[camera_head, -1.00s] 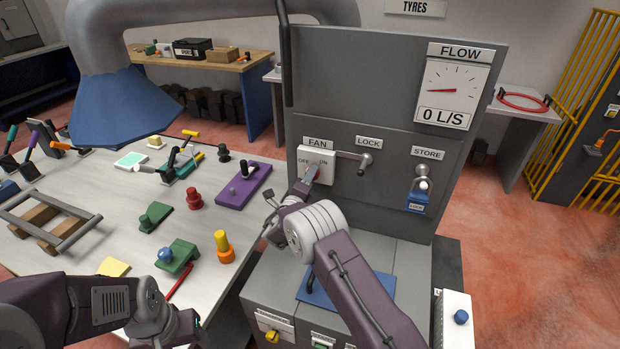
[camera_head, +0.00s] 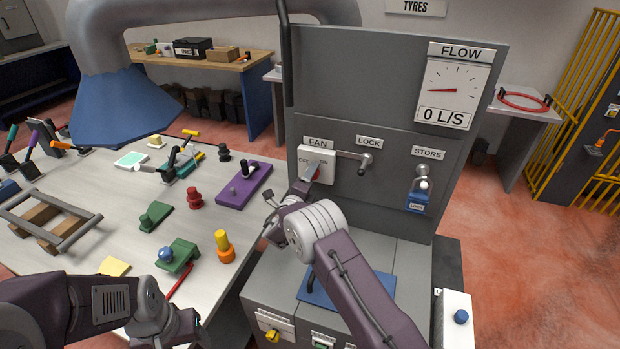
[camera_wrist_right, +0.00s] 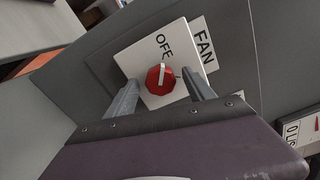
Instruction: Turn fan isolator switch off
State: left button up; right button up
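The fan isolator switch is a white plate (camera_head: 326,153) under a FAN label on the grey cabinet. Its red knob (camera_wrist_right: 160,80) has a pale pointer bar, which lies in line with the OFF lettering in the right wrist view. My right gripper (camera_wrist_right: 162,92) is open, with one finger on each side of the knob. I see gaps between fingers and knob, and cannot tell whether either touches. In the head view the right gripper (camera_head: 312,174) partly covers the knob and lettering. My left gripper (camera_head: 190,328) is low at the left, its fingers unclear.
A lock lever (camera_head: 364,162) sticks out just right of the switch. A blue padlock (camera_head: 417,202) hangs under the STORE label. The flow dial (camera_head: 453,90) reads 0 L/S. The workbench (camera_head: 110,210) at the left holds several small fixtures.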

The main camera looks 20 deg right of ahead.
jog(key=b+v, duration=0.1)
jog(key=v, duration=0.8)
jog(key=shift+b, duration=0.4)
